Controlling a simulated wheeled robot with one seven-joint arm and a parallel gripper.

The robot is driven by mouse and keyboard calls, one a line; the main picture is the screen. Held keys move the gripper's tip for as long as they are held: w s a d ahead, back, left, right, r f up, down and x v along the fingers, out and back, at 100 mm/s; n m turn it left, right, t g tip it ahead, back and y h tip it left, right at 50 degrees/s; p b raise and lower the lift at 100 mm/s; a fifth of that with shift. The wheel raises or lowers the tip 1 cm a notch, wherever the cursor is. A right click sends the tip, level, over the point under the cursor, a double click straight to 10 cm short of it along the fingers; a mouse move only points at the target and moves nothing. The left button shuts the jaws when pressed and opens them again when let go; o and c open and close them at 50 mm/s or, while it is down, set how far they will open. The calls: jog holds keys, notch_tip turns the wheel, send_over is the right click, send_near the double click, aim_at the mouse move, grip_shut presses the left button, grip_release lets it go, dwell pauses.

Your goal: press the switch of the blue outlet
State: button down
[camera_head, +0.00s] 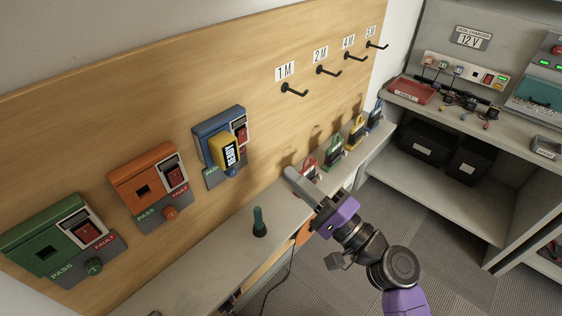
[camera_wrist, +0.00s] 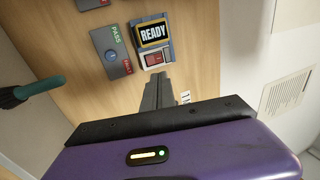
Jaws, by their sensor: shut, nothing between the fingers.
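The blue outlet (camera_head: 212,128) is on the wooden wall panel. A yellow-framed unit (camera_head: 228,153) sits on its front, and its screen reads READY in the wrist view (camera_wrist: 153,34). The outlet's red switch (camera_head: 241,134) is beside that unit; it also shows in the wrist view (camera_wrist: 154,59), just beyond the fingertips. My gripper (camera_head: 290,173) is shut and empty, to the right of and lower than the outlet in the head view. In the wrist view, its fingertips (camera_wrist: 158,77) point toward the switch; I see no contact.
An orange outlet (camera_head: 147,180) and a green outlet (camera_head: 55,243) are further left. A dark green-topped upright tool (camera_head: 259,222) stands on the ledge, left of my gripper. Coloured devices (camera_head: 333,149) line the ledge behind it. Black hooks (camera_head: 293,90) project from the panel.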

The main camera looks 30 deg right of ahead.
aim_at(243, 132)
jog(key=p+x, duration=0.2)
jog(key=x, duration=0.4)
jog(key=p+x, duration=0.2)
jog(key=x, duration=0.3)
jog(key=shift+w+a+r, duration=0.15)
jog(key=shift+w+r, duration=0.15)
jog(key=shift+r, duration=0.05)
jog(key=shift+w+a+p, duration=0.15)
jog(key=shift+w+p, duration=0.15)
jog(key=shift+w, duration=0.15)
jog(key=shift+w+r, duration=0.1)
jog(key=shift+w, duration=0.05)
